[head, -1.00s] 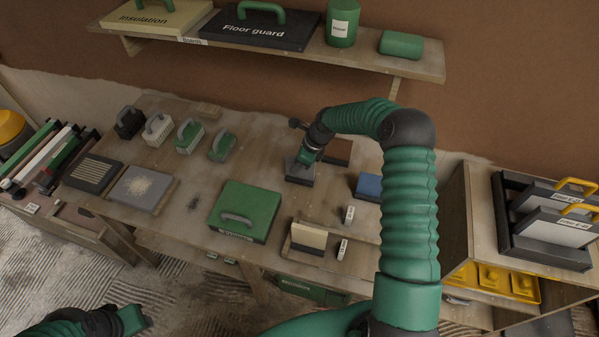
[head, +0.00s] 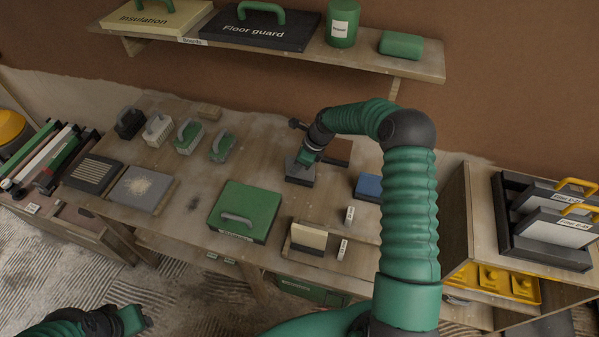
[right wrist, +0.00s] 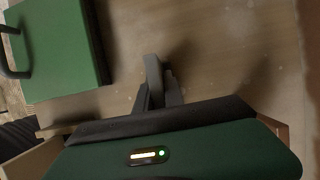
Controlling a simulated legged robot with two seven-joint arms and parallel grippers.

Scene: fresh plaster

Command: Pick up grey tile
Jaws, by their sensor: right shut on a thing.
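The grey tile (head: 298,178) is a small dark grey block at the back middle of the workbench in the head view. My right gripper (head: 306,160) reaches down onto it from above and is shut on it. I cannot tell whether the tile rests on the bench or is slightly raised. In the right wrist view, a narrow grey piece shows at the gripper's fingers (right wrist: 158,88); most of the tile is hidden there. My left gripper (head: 133,319) is at the bottom left, away from the bench, and its jaws are not clear.
A brown tile (head: 338,152) and a blue block (head: 368,187) lie close to the right. A green case (head: 245,208) is in front. Handled brushes (head: 190,137) stand to the left. A shelf (head: 375,60) hangs above, and a cabinet (head: 456,215) stands at right.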

